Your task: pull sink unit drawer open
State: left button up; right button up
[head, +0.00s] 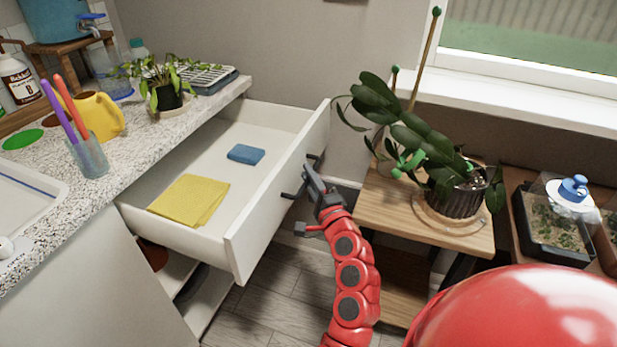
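The white sink unit drawer (283,196) is pulled well out from under the speckled counter. Inside it lie a yellow cloth (190,200) and a blue sponge (246,154). Its dark bar handle (289,196) is on the outer front face, partly covered by my gripper. My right gripper (312,178), dark grey on a red arm, is at the handle, with a finger overlapping the middle of it. Whether the fingers close on the bar cannot be made out. My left gripper is not in view.
A wooden stand (395,205) with a potted plant (455,190) is close right of my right arm. Seedling trays stand far right. Floor (270,295) shows below the drawer.

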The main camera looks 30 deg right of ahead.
jog(key=shift+o, duration=1.3)
jog(key=s+a+f+p, duration=0.2)
jog(key=s+p, duration=0.2)
jog(key=s, duration=1.3)
jog(key=shift+a+f, duration=0.15)
jog(key=shift+f, duration=0.05)
